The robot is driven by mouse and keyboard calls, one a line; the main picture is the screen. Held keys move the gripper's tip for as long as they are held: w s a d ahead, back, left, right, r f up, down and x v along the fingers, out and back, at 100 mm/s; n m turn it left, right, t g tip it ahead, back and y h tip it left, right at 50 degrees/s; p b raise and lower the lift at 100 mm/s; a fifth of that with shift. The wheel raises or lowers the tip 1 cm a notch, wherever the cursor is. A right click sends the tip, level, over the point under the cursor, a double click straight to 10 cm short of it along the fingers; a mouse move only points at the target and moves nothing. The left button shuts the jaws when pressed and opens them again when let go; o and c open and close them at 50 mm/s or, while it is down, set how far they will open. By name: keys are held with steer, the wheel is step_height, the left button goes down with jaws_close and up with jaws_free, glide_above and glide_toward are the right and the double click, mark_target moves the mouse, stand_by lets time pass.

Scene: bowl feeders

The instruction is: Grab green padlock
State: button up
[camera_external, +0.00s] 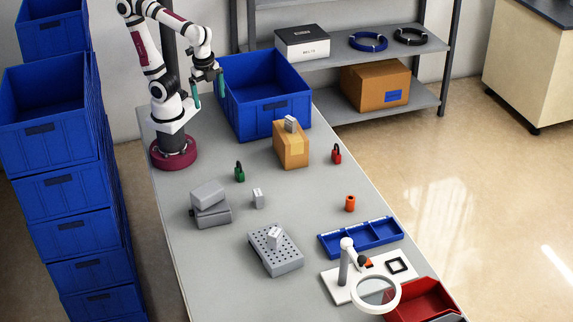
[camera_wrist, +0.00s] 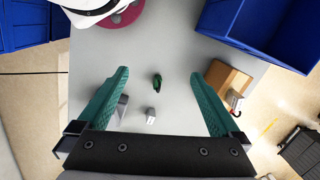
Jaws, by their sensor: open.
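The green padlock (camera_external: 239,172) stands on the grey table in front of my arm's base, with its dark shackle upward. In the wrist view the green padlock (camera_wrist: 157,81) lies between my two fingers, far below them. My gripper (camera_external: 208,87) is raised well above the table, near the left side of the large blue bin. In the wrist view my gripper (camera_wrist: 161,75) has its green fingers spread wide with nothing between them.
A large blue bin (camera_external: 283,128) stands behind. Table between padlock and cardboard box is clear.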

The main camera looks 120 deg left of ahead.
mark_target(236, 172)
steer(key=s+f, duration=0.3)
steer(key=shift+s+a, duration=0.1)
steer(key=shift+a, duration=0.3)
steer(key=shift+c, duration=1)
steer(key=w+d+f+m+t+y, duration=0.3)
steer(key=d+f+m+t+y, duration=0.15)
steer(key=d+f+m, duration=0.45)
steer(key=w+d+f+m+t+y, duration=0.3)
steer(key=d+f+m+t+y, duration=0.15)
steer(key=d+m, duration=0.4)
steer(key=w+a+f, duration=0.2)
steer(key=a, duration=0.2)
steer(key=w+a+f+m, duration=0.1)
steer(key=w+a+f, duration=0.2)
steer(key=a, duration=0.1)
steer(key=w+a+f+m, duration=0.1)
steer(key=w+a+f, duration=0.2)
steer(key=a, duration=0.1)
steer(key=shift+w+a, duration=0.15)
steer(key=shift+a, duration=0.2)
jaws_close()
